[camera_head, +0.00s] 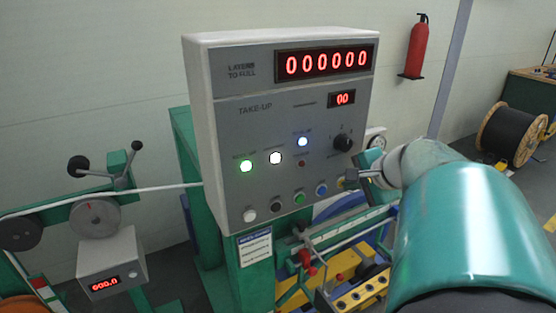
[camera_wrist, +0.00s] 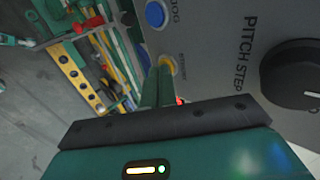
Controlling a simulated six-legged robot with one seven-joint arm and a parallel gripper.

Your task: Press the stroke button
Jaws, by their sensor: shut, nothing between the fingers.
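The grey control panel (camera_head: 290,140) faces me with a row of buttons along its lower part. The yellow button (camera_wrist: 166,64), with a small label beside it that seems to read stroke, is at the panel edge in the wrist view. In the head view a bit of yellow (camera_head: 340,184) shows at the right end of the row. My gripper (camera_head: 352,175) is shut and empty, its fingertips right at the yellow button. In the wrist view the fingers (camera_wrist: 158,78) partly cover the button; I cannot tell whether they touch it.
The blue jog button (camera_wrist: 156,14) sits close to the yellow one. The black pitch step knob (camera_wrist: 298,75) stands out from the panel, also seen in the head view (camera_head: 343,143). Machine parts with a yellow bar (camera_head: 362,294) lie below the panel.

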